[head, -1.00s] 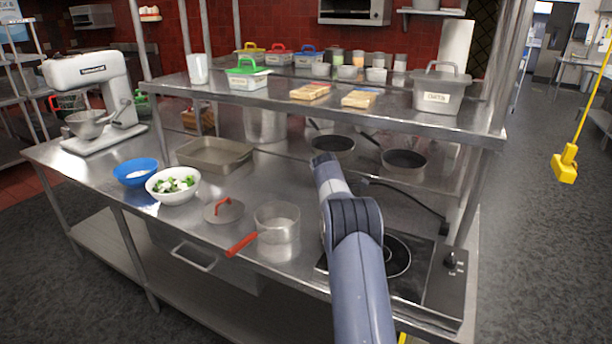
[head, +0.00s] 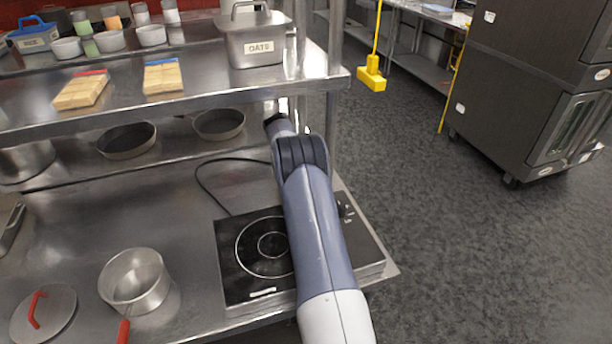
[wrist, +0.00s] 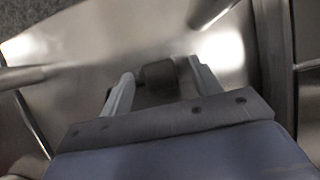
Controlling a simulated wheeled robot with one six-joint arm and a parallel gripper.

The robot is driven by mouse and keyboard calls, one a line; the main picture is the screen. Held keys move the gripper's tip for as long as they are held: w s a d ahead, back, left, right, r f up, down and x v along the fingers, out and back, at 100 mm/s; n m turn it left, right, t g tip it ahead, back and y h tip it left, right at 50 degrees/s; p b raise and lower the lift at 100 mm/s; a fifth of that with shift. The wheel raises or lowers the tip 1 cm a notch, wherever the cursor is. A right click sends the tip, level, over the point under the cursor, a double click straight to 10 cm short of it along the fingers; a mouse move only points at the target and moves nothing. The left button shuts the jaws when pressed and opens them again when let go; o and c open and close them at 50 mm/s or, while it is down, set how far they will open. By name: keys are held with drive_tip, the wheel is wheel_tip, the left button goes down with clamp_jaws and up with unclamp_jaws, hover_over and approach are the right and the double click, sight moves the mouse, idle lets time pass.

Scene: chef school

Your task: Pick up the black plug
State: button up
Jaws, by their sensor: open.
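In the wrist view my gripper (wrist: 161,70) is open, with one pale finger on each side. A dark, blurred block, which looks like the black plug (wrist: 157,74), shows between the fingertips; I cannot tell whether either finger touches it. In the head view my arm reaches over the hob to the back right of the counter and hides the gripper and the plug. A black cable (head: 204,187) curves from behind the hob (head: 232,262) and disappears behind my arm.
A steel shelf (head: 190,108) overhangs the back of the counter, with an upright post (head: 332,110) near my arm. Two pans (head: 126,139) stand under the shelf. A pot (head: 135,282) and a lid (head: 45,315) are at front left. Open floor (head: 430,230) lies to the right.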

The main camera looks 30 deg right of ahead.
drive_tip(key=shift+d+f, duration=0.1)
drive_tip(key=shift+f, duration=0.4)
drive_tip(key=c, duration=1.1)
